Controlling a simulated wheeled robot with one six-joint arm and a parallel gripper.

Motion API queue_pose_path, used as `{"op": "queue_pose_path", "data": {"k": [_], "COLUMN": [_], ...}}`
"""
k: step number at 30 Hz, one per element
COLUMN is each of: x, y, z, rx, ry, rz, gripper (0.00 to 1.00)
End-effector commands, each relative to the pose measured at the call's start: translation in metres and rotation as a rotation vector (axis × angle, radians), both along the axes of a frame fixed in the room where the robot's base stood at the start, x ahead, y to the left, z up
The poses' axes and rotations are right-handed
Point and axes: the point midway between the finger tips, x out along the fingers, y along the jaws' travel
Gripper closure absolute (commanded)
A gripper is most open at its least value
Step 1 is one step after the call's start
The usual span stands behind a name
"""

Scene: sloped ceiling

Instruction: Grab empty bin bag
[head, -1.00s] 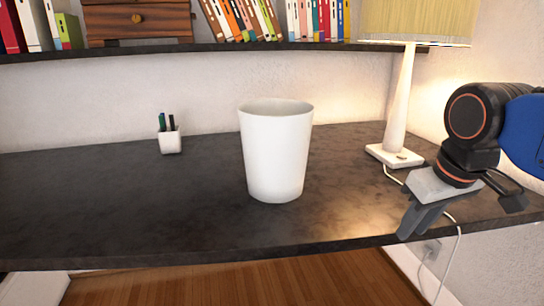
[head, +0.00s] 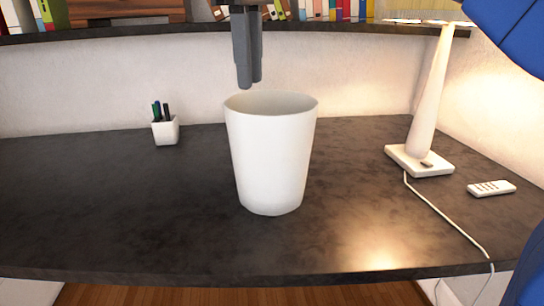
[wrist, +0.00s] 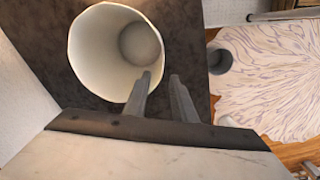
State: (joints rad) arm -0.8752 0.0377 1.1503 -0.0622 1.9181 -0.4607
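A white bin (head: 270,160) stands upright on the dark desk, its open mouth facing up. In the wrist view I look down into the bin (wrist: 90,50). A round grey patch (wrist: 142,44) shows at its bottom; I cannot tell whether it is a bag or the bin's floor. No bag is clearly visible. One fingertip overlaps the bin's rim in that view.
A lamp (head: 425,110) and a remote (head: 491,188) are on the desk's right side. A white pen holder (head: 165,131) stands at the left. A shelf (head: 150,32) with books runs along the back wall, behind my gripper.

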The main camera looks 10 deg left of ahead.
Motion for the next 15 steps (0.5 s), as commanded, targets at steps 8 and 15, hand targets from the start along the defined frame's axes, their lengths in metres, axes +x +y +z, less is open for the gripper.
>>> {"op": "queue_pose_path", "data": {"k": [8, 15], "x": [-0.003, 0.0], "y": [0.008, 0.006], "z": [-0.018, -0.061], "rx": [-0.009, -0.008], "ry": [0.006, 0.006], "rz": [0.024, 0.022], "gripper": [0.76, 0.76]}}
